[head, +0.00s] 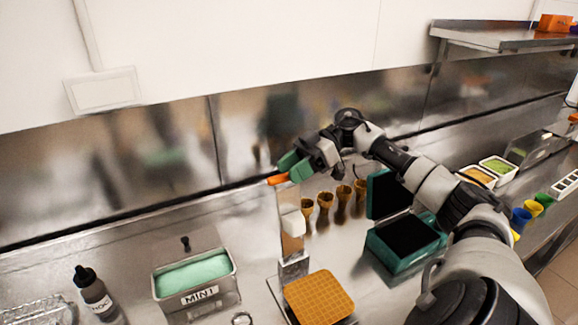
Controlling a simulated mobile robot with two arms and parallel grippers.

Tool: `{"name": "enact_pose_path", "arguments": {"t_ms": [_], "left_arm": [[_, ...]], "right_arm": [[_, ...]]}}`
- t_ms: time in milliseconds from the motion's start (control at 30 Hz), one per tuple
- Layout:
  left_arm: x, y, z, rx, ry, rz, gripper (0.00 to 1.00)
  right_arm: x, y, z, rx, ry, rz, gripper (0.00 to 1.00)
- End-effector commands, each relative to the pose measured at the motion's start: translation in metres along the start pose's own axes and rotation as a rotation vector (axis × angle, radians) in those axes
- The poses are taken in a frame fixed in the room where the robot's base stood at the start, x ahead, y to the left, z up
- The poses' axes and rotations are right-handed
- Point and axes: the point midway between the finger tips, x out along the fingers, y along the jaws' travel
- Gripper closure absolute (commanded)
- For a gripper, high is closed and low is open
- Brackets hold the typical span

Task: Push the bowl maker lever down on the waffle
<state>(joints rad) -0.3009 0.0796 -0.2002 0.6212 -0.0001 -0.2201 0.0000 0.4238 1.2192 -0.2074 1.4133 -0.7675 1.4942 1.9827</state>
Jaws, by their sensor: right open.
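A square golden waffle (320,297) lies flat on the base of the bowl maker (293,268), in the lower middle of the head view. The bowl maker's upright metal column rises behind the waffle, with a white block on it. The orange lever (278,180) sticks out to the left near the top of the column, raised well above the waffle. My right gripper (289,168), with green fingers, is open at the lever, close above its right end. Whether it touches the lever is unclear. My left gripper is out of view.
Several brown cones (325,202) stand behind the bowl maker. An open green box (400,245) is to the right under my arm. A MINT tub (195,280) and a dark bottle (95,292) stand to the left. A steel backsplash (100,175) runs behind the counter.

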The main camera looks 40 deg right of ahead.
Motion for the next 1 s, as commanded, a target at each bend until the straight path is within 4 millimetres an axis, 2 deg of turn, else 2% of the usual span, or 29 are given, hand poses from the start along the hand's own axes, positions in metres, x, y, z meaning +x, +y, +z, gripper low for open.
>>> {"name": "enact_pose_path", "arguments": {"t_ms": [133, 400, 467, 700, 1000], "left_arm": [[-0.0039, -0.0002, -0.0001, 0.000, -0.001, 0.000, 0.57], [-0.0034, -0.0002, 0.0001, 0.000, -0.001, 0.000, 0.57], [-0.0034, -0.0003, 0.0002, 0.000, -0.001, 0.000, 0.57], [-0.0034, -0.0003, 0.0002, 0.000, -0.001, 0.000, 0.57], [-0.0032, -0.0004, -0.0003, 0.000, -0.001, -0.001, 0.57]], "right_arm": [[0.0094, -0.0003, -0.0007, -0.001, 0.001, 0.000, 0.55], [0.0109, 0.0000, 0.0001, -0.001, 0.000, 0.001, 0.55], [0.0108, 0.0000, 0.0001, -0.001, 0.000, 0.001, 0.63], [0.0106, 0.0000, 0.0000, -0.001, 0.000, 0.001, 1.00], [0.0103, 0.0005, -0.0004, -0.006, 0.000, 0.003, 1.00]]}}
